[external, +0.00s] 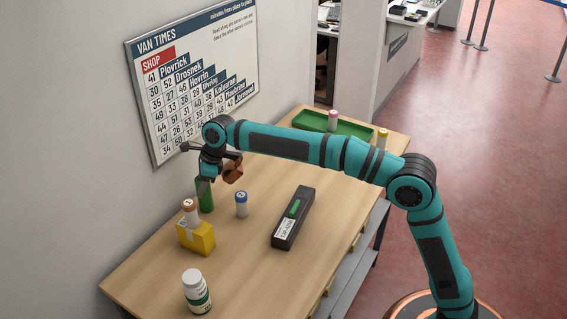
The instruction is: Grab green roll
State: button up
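A green upright object (206,198), possibly the green roll, stands on the wooden table near the wall. My gripper (207,176) points down right at its top, and its fingers overlap it in this view. I cannot tell whether they are around it or touching it, or how far apart they are. A slim green piece (294,208) also lies on a long black box (291,222) with a white label. A brown-orange object (233,173) shows just right of my gripper, partly hidden.
A blue-topped white roll (241,205) stands right of the green object. A brown-topped roll (190,211) rests at a yellow box (201,239). A white bottle (196,292) stands at the front.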

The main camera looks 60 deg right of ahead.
jog(key=c, duration=0.5)
jog(key=shift+r, duration=0.1)
